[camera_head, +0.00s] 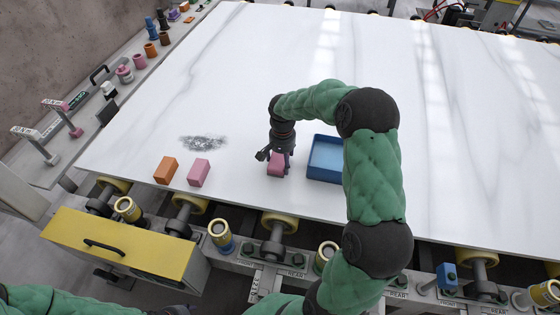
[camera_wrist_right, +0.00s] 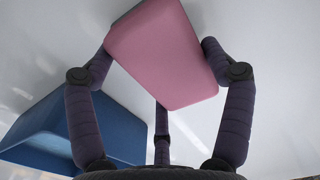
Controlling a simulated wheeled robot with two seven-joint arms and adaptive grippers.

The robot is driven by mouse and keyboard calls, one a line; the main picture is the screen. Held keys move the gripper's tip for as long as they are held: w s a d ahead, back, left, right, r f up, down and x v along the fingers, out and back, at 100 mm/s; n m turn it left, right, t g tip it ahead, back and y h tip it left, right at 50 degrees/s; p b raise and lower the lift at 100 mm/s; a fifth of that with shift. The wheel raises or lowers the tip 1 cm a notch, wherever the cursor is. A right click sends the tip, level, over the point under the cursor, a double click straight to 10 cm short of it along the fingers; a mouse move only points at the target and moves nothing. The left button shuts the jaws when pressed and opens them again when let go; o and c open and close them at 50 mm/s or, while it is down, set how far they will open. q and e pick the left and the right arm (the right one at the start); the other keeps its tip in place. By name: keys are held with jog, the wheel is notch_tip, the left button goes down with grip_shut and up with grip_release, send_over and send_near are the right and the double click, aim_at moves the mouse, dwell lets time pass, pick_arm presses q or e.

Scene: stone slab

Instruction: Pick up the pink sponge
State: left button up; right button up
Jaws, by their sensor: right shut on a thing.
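A pink sponge (camera_head: 277,164) is held in my right gripper (camera_head: 273,156), close to the slab just left of the blue tray. In the right wrist view the pink sponge (camera_wrist_right: 162,52) sits between the dark fingers of my right gripper (camera_wrist_right: 158,70), which are shut on it. I cannot tell from the frames whether it touches the slab. A second pink block (camera_head: 199,172) lies on the slab further left, beside an orange block (camera_head: 166,169).
The blue tray (camera_head: 325,172) stands right of the gripper, partly hidden by my right arm. It also shows in the right wrist view (camera_wrist_right: 42,132). A grey dusty patch (camera_head: 203,142) lies behind the blocks. The white slab (camera_head: 240,70) is otherwise largely clear. A yellow drawer (camera_head: 120,243) stands below its front edge.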

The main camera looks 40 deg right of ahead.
aim_at(283, 159)
jog(key=shift+r, duration=0.1)
jog(key=shift+r, duration=0.2)
notch_tip(283, 159, up, 3)
jog(key=shift+s+r+p, duration=0.1)
jog(key=shift+p, duration=0.55)
jog(key=s+r+p, duration=0.4)
jog(key=s+r, duration=0.5)
jog(key=s, duration=0.4)
jog(key=shift+s+d, duration=0.3)
jog(key=shift+s, duration=0.1)
jog(key=shift+r, duration=0.1)
jog(key=o, duration=0.4)
jog(key=c, duration=0.5)
jog(key=shift+p, duration=0.35)
